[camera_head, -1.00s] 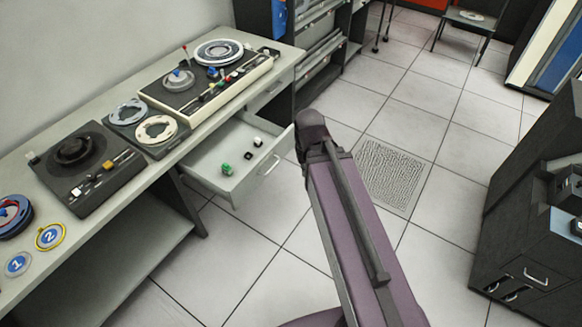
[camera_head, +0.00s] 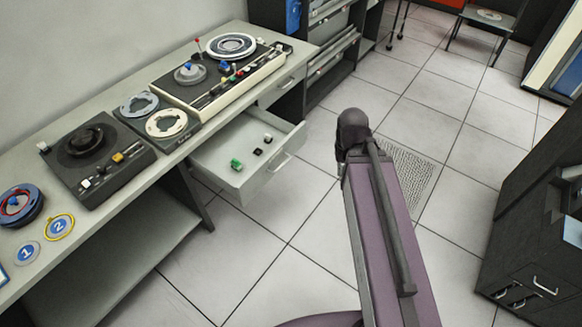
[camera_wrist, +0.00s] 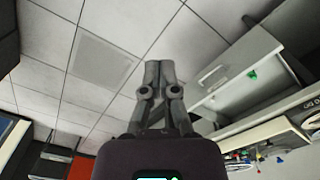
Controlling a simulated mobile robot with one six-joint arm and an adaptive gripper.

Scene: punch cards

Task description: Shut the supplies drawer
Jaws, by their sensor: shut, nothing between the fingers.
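The supplies drawer (camera_head: 231,178) is pulled out from under the desk, with several small items inside, among them a green one (camera_head: 236,164). Its handle (camera_head: 279,161) is on the front panel facing right. In the wrist view the drawer (camera_wrist: 238,92) is on the right, with its handle (camera_wrist: 213,76) nearest my gripper. My gripper (camera_wrist: 160,66) is shut and empty, to the left of the handle and apart from it. In the head view my arm stands to the right of the drawer and the gripper's fingers are hidden behind it.
The desk (camera_head: 190,146) carries tape decks and reels above the drawer. A closed drawer (camera_head: 282,88) is farther along. A dark cabinet (camera_head: 535,235) stands at the right. The tiled floor (camera_head: 300,220) between is clear.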

